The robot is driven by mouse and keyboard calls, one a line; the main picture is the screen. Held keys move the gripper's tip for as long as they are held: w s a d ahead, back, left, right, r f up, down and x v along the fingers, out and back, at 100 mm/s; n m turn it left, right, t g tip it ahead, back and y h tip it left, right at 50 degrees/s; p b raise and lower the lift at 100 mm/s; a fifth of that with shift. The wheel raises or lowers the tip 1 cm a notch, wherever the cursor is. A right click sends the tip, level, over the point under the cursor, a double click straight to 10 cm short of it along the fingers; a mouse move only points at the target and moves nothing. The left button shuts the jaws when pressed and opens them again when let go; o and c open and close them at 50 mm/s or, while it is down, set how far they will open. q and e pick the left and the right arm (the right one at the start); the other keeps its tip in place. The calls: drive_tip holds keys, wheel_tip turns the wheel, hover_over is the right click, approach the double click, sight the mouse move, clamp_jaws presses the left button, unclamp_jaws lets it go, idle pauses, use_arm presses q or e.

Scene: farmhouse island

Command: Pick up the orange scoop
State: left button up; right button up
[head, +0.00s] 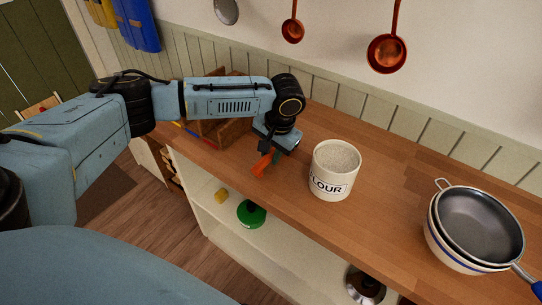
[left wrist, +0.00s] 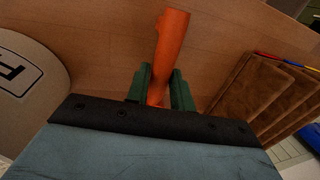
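The orange scoop (head: 262,164) is at the front part of the wooden counter, left of the flour crock; its orange length also shows in the left wrist view (left wrist: 168,45). My left gripper (head: 268,154) points down at it. In the left wrist view, the two green fingers (left wrist: 161,88) lie on either side of the orange piece and appear closed against it. The rest of the scoop is hidden by the gripper. I cannot tell whether it touches the counter. My right gripper is not in view.
The flour crock (head: 335,170) stands close to the right of my left gripper. Brown wooden boards (head: 222,128) are to its left. Nested pans (head: 477,228) stand far right. Copper ladles (head: 387,52) hang on the wall. A shelf below holds a green item (head: 251,214).

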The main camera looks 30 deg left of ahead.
sight(271, 153)
use_arm(q)
clamp_jaws()
drive_tip(key=shift+r, duration=0.1)
wheel_tip(271, 153, up, 10)
drive_tip(key=p, duration=0.1)
drive_tip(key=shift+o, duration=0.2)
unclamp_jaws()
clamp_jaws()
